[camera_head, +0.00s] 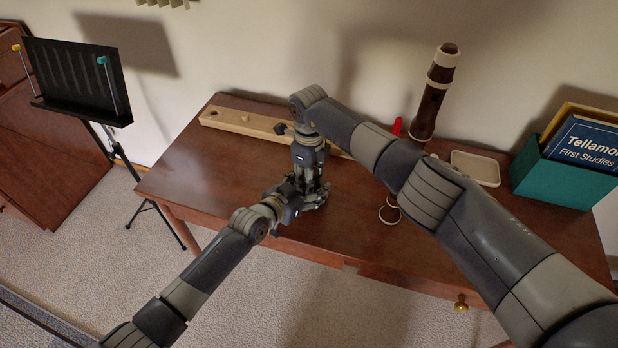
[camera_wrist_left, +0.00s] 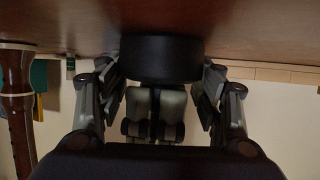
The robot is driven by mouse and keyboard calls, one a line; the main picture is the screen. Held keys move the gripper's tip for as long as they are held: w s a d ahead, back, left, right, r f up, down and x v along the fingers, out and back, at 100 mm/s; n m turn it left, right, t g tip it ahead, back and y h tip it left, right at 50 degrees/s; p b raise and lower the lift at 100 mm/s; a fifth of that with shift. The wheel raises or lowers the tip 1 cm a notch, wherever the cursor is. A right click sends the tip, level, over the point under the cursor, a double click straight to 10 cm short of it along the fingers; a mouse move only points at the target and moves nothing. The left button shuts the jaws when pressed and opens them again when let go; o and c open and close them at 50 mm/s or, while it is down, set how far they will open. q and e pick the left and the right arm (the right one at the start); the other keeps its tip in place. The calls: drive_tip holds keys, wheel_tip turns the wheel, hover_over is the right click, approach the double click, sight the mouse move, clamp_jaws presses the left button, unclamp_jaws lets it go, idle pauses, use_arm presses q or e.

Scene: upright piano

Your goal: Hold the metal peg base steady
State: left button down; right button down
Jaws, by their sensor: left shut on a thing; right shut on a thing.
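The peg base is a dark round disc (camera_wrist_left: 160,58) at the table surface in the left wrist view. My left gripper (camera_wrist_left: 160,85) has its fingers on both sides of the disc and is shut on it. In the head view the base is hidden among the grippers. My left gripper (camera_head: 298,205) comes in low from the front left. My right gripper (camera_head: 313,185) points down just above it. The right gripper's pads (camera_wrist_left: 156,104) show behind the disc in the left wrist view, closed around a thin dark upright part, seemingly the peg; it is hard to make out.
A brown recorder (camera_head: 432,95) stands upright behind my right arm, its ringed foot (camera_head: 390,214) showing below. A long wooden block (camera_head: 250,122) lies at the back. A pale tray (camera_head: 475,167), a red item (camera_head: 397,126) and a teal book box (camera_head: 560,178) are right. The table's left front is clear.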

drive_tip(key=m, duration=0.4)
drive_tip(key=shift+m, duration=0.4)
drive_tip(key=m, duration=0.3)
drive_tip(key=c, duration=1.3)
unclamp_jaws()
drive_tip(key=shift+r, duration=2.25)
